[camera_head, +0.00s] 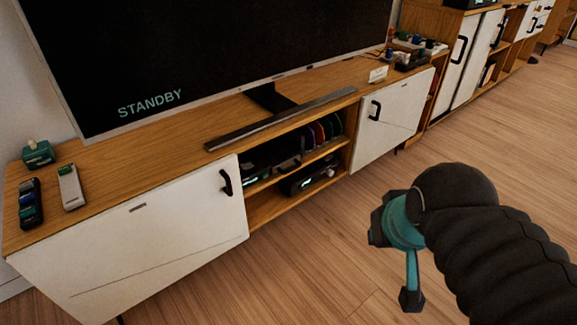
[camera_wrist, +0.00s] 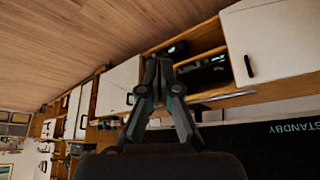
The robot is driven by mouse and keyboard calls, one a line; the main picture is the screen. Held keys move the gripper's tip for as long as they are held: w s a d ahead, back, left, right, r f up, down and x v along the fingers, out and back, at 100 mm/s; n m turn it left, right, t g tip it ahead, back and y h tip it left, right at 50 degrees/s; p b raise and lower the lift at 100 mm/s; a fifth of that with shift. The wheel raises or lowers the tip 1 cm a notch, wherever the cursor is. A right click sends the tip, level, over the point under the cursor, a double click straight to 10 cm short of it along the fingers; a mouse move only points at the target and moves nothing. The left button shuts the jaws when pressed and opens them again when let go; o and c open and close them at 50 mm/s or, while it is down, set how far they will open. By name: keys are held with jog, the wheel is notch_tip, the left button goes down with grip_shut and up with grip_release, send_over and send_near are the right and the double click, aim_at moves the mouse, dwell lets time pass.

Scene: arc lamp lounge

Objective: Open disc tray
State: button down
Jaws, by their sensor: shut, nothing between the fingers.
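A dark device (camera_head: 268,158) stands on the upper shelf of the TV cabinet's open middle bay. A second dark device (camera_head: 310,179) with a small lit display sits on the lower shelf. Both devices also show at the top of the wrist view, partly behind my fingers. I cannot make out a disc tray on either one. My gripper (camera_wrist: 158,66) is shut and empty, its fingertips together in front of the bay in the wrist view. In the head view my arm's end is at the right, over the floor and apart from the cabinet.
White cabinet doors with black handles flank the bay, left (camera_head: 150,240) and right (camera_head: 390,122). A large TV (camera_head: 215,55) reading STANDBY and a soundbar (camera_head: 280,120) stand on top. Small gadgets sit at both cabinet ends. The wood floor (camera_head: 270,280) in front is clear.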

jog(key=c, duration=1.5)
grip_release()
jog(key=shift+f, duration=0.1)
jog(key=shift+c, duration=0.2)
jog(key=o, duration=0.4)
jog(key=shift+w+d+f, duration=0.1)
jog(key=shift+f, duration=0.2)
notch_tip(320, 180, down, 7)
jog(key=w+d+g+b, duration=0.1)
jog(key=w+g, duration=0.1)
jog(key=g, duration=0.1)
jog(key=shift+w+d+m+b, duration=0.3)
jog(key=shift+w, duration=0.05)
jog(key=w+d+f+m+h+b, duration=0.1)
jog(key=w+d+f, duration=0.3)
jog(key=w+f, duration=0.45)
jog(key=w+d+f+m+h+b, duration=0.1)
jog(key=w+d+f, duration=0.3)
jog(key=w+f, duration=0.5)
jog(key=m+t+y+b, duration=0.2)
jog(key=m+t+y, duration=0.6)
jog(key=t+y, duration=0.25)
send_near(292, 170)
jog(key=shift+g+y, duration=0.35)
jog(key=shift+y, duration=0.1)
jog(key=x, duration=0.8)
jog(key=shift+w+d+f, duration=0.15)
jog(key=shift+w, duration=0.4)
